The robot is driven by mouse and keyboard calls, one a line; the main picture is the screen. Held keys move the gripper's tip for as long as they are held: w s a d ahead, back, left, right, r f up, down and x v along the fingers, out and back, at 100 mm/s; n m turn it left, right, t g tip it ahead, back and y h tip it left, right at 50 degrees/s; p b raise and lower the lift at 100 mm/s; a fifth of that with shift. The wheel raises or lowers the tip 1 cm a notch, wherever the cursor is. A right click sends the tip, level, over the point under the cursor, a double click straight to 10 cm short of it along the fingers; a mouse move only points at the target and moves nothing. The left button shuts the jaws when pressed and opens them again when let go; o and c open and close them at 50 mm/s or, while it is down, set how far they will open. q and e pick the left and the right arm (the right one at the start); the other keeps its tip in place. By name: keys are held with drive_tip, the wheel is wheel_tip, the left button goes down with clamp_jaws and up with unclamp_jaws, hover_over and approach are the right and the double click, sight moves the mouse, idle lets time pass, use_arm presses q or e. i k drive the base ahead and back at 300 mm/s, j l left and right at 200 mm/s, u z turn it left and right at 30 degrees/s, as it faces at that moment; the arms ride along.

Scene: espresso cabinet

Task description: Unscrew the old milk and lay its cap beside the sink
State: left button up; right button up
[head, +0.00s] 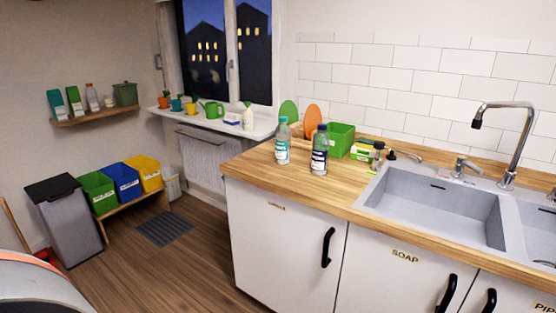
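Two bottles with screw caps stand upright near the left end of the wooden counter. One bottle (282,145) is clear with a teal cap and a white and teal label. The labels are too small to read, so I cannot tell which is the old milk. Both caps are on. The grey sink (438,212) is set into the counter (312,187) to the right. Neither of my grippers is in view.
Behind the bottles are a green crate (341,139), an orange oval board (313,117) and small items by the sink's left edge. A tall faucet (519,106) rises behind the sink. Bare wood lies in front of the bottles and left of the sink.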

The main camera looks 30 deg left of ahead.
sight(283, 131)
drive_tip(key=j+u, duration=0.15)
drive_tip(key=j, duration=0.35)
drive_tip(key=i+j+u, duration=0.1)
drive_tip(key=j, duration=0.4)
drive_tip(key=i+j+u, duration=0.15)
drive_tip(key=j, duration=0.35)
